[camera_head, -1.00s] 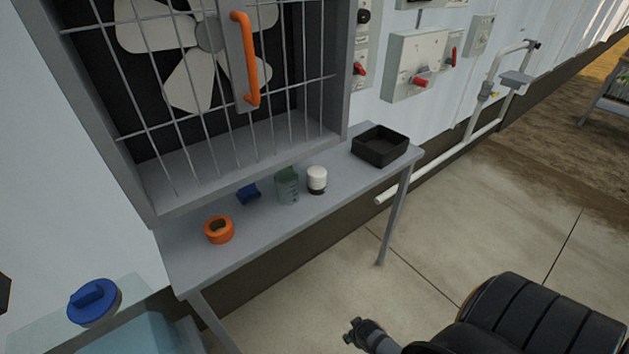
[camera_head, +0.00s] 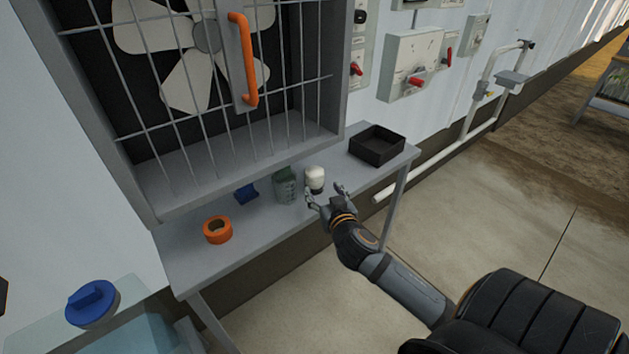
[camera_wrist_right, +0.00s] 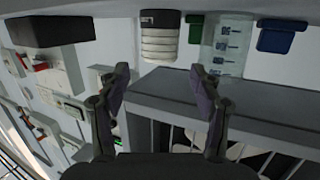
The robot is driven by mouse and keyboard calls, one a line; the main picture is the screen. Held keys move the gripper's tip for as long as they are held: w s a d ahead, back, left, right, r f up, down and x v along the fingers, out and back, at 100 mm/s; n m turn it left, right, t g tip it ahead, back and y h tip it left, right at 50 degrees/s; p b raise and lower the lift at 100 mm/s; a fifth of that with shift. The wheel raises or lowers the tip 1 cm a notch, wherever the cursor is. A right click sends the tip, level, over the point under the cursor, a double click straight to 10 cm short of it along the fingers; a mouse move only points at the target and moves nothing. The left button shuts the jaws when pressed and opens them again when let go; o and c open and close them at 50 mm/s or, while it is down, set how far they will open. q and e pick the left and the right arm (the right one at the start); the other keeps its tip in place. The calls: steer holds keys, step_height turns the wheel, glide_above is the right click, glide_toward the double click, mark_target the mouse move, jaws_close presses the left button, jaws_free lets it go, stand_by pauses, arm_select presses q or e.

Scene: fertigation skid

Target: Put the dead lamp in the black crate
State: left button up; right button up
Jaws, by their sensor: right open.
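The lamp (camera_head: 314,177), a white cylinder with a dark base, stands upright on the narrow grey table (camera_head: 258,222). My right gripper (camera_head: 327,194) is open and empty, just in front of the lamp, with its fingers pointing at it. In the right wrist view, the lamp (camera_wrist_right: 159,40) appears upside down, beyond and roughly centred between the open fingertips (camera_wrist_right: 160,72); no contact shows. The black crate (camera_head: 378,147) stands at the table's right end, looking empty. It also shows at the upper left of the right wrist view (camera_wrist_right: 50,31). My left gripper is not visible.
A clear greenish beaker (camera_head: 286,187) stands close left of the lamp. A blue object (camera_head: 246,194) and an orange ring (camera_head: 218,229) lie farther left. The caged fan (camera_head: 205,95) rises behind the table. Bare tabletop separates the lamp and crate.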

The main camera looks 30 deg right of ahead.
mark_target(317, 180)
steer(key=x, duration=0.4)
steer(key=shift+w+d+f, duration=0.1)
steer(key=shift+w+f, duration=0.05)
steer(key=shift+w, duration=0.1)
steer(key=x, duration=0.5)
steer(key=shift+w, duration=0.1)
steer(key=shift+c, duration=0.3)
steer(key=c, duration=1.1)
steer(key=r, duration=0.2)
steer(key=r+p, duration=0.1)
steer(key=r, duration=0.5)
steer(key=shift+s, duration=0.25)
steer(key=s+p, duration=0.3)
steer(key=s, duration=0.3)
steer(key=s+d+p, duration=0.1)
steer(key=s+p, duration=0.3)
steer(key=s, duration=0.3)
steer(key=s+p, duration=0.4)
steer(key=s, duration=0.2)
steer(key=shift+s+d+f, duration=0.25)
steer(key=shift+s+f, duration=0.05)
steer(key=shift+f, duration=0.05)
